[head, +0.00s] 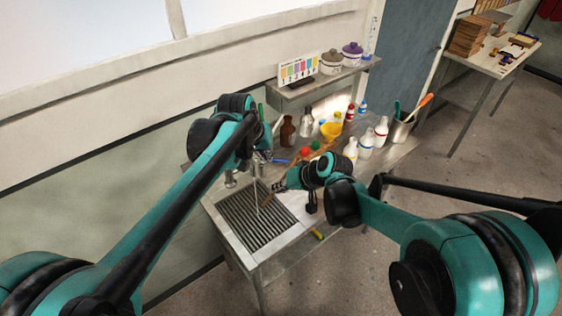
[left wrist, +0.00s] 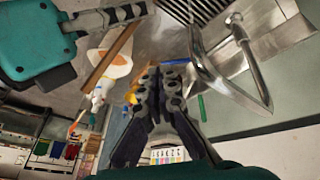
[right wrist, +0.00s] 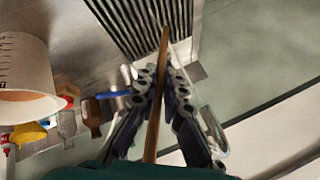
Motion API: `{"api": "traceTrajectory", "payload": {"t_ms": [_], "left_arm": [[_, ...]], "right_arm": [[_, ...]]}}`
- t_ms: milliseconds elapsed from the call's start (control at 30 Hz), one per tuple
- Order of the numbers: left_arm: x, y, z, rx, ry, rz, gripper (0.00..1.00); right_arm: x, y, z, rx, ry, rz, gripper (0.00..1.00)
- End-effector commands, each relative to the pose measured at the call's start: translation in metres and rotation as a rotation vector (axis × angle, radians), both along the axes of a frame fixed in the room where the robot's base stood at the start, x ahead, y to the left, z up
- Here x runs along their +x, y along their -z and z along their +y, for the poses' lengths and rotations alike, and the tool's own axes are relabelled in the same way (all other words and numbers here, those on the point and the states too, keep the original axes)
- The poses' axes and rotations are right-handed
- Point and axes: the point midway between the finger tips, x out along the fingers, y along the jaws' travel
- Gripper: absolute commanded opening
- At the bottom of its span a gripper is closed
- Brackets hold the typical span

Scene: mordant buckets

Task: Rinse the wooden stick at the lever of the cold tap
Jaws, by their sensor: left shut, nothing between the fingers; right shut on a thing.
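The wooden stick (right wrist: 156,110) is between the closed fingers of my right gripper (right wrist: 160,80), its tip pointing over the drain grate (right wrist: 130,12). In the left wrist view the stick (left wrist: 108,55) slants beside the tap area, apart from my left gripper. My left gripper (left wrist: 160,78) is shut and empty, close beside the metal tap (left wrist: 245,65); I cannot tell whether it touches the lever. In the head view my left arm hides most of the tap. A thin pale vertical line (head: 256,185) stands above the grate; it looks like running water, but I cannot be sure.
White bottles (head: 366,145), a brown bottle (head: 287,131) and a yellow funnel-like thing (head: 330,130) stand on the bench behind my right gripper. A metal can (head: 400,130) holds tools at the right. A shelf (head: 300,88) with two lidded pots hangs above. A white beaker (right wrist: 25,75) is near my right gripper.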

Motion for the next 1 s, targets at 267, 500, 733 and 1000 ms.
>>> {"api": "traceTrajectory", "payload": {"t_ms": [267,500,733,1000], "left_arm": [[0.068,0.055,-0.031,0.105,-0.031,0.076,0.0],[0.093,0.088,-0.043,0.163,-0.059,0.105,0.0],[0.101,0.107,-0.045,0.172,-0.065,0.109,0.0],[0.117,0.159,-0.045,0.171,-0.065,0.109,0.0]], "right_arm": [[0.0,0.0,0.0,0.0,0.0,0.0,0.0],[0.0,0.0,0.0,0.0,0.0,0.0,0.0],[0.0,0.0,0.0,0.0,0.0,0.0,0.0],[0.0,0.0,0.0,0.0,0.0,0.0,0.0]]}}
